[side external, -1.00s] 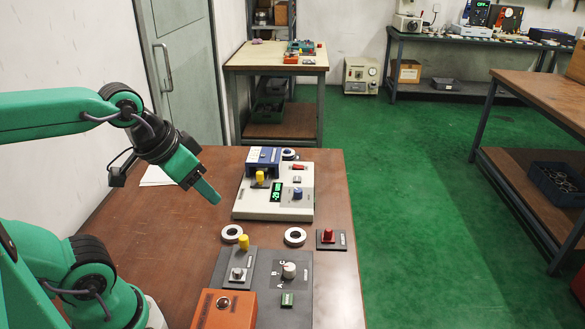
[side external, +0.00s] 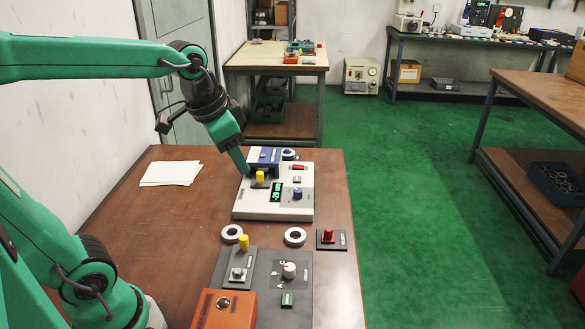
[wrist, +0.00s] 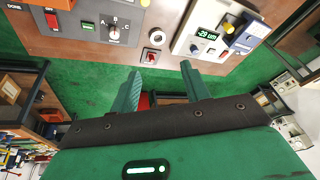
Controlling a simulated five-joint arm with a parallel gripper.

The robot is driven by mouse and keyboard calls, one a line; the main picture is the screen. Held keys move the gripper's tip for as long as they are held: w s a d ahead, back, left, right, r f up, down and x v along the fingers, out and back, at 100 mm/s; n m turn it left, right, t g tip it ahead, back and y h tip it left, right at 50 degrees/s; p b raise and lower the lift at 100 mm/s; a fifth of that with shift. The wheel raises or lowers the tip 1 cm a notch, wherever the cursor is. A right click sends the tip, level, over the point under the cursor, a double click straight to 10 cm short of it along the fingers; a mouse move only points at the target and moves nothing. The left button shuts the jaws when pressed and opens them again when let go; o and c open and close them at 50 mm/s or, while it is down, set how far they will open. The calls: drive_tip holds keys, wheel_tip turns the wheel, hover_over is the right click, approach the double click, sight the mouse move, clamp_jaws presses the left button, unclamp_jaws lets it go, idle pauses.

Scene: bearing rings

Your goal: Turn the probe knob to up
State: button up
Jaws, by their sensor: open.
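The white instrument (side external: 245,208) has a lit green display (side external: 277,191), a blue knob (side external: 297,193), a yellow-topped part (side external: 260,177) and a blue block (side external: 263,157) at its far end. Which part is the probe knob cannot be read from its label. The instrument also shows at the upper right of the wrist view (wrist: 187,42), with its display reading about -29 um (wrist: 208,33). My gripper (side external: 241,162) is beside the blue block's left side in the side view, pointing down. In the wrist view its two fingers (wrist: 162,72) are apart with nothing between them.
Two metal rings (side external: 231,234) (side external: 295,237) lie in front of the instrument.

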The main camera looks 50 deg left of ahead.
drive_tip(key=w+a+f+m+g, duration=0.1)
drive_tip(key=w+a+m, duration=0.15)
drive_tip(key=w, duration=0.55)
drive_tip(key=m+g, duration=0.3)
drive_tip(key=m, duration=0.3)
hover_over(298, 190)
wheel_tip(298, 190, down, 14)
drive_tip(key=shift+a+f, duration=0.1)
drive_tip(key=shift+f, duration=0.05)
drive_tip(key=shift+w+a+f+g, duration=0.1)
drive_tip(key=shift+w+f+g, duration=0.05)
drive_tip(key=shift+f+g, duration=0.15)
drive_tip(key=shift+f, duration=0.1)
drive_tip(key=shift+f, duration=3.75)
drive_tip(key=c, duration=1)
